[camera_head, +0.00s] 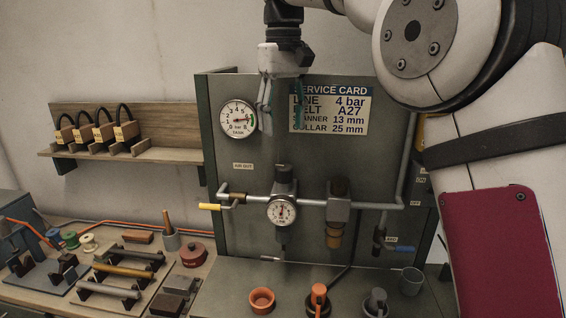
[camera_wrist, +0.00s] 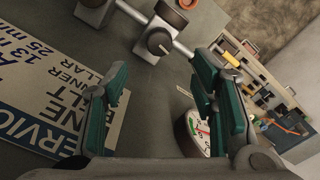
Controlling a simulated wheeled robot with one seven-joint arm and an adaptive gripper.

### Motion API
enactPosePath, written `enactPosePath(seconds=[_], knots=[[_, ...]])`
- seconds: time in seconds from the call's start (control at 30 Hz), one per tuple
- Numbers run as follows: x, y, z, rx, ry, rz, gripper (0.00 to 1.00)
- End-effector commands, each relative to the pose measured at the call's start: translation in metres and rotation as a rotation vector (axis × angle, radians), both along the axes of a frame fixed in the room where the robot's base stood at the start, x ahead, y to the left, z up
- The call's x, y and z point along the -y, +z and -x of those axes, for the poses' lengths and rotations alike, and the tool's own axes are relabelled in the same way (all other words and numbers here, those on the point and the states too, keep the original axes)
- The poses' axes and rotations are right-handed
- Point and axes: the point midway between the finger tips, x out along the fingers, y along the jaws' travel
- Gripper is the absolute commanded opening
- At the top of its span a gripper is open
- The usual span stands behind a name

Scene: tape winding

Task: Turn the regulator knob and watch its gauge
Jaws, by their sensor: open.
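The regulator knob (camera_head: 283,173) is dark and stands upright on top of the regulator, on the pipe across the green panel. The regulator's small round white gauge (camera_head: 282,212) faces out below it; its reading is too small to tell. A larger dial gauge (camera_head: 238,118) hangs left of the gripper.
A service card (camera_head: 342,108) reading "4 bar" is on the panel right of the gripper. A filter unit (camera_head: 338,200) stands right of the regulator, and a yellow valve handle (camera_head: 209,207) left. An orange bowl (camera_head: 261,300) and several other items stand on the bench below.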

Motion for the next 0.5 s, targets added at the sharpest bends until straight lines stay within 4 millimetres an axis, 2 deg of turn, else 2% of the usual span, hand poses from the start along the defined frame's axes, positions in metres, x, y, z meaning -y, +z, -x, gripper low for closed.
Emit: enactPosePath(seconds=[0.3,0.5], knots=[[0.001,-0.055,0.003,-0.005,-0.001,0.001,0.52],[0.001,-0.084,0.002,-0.003,-0.001,0.0,0.52]])
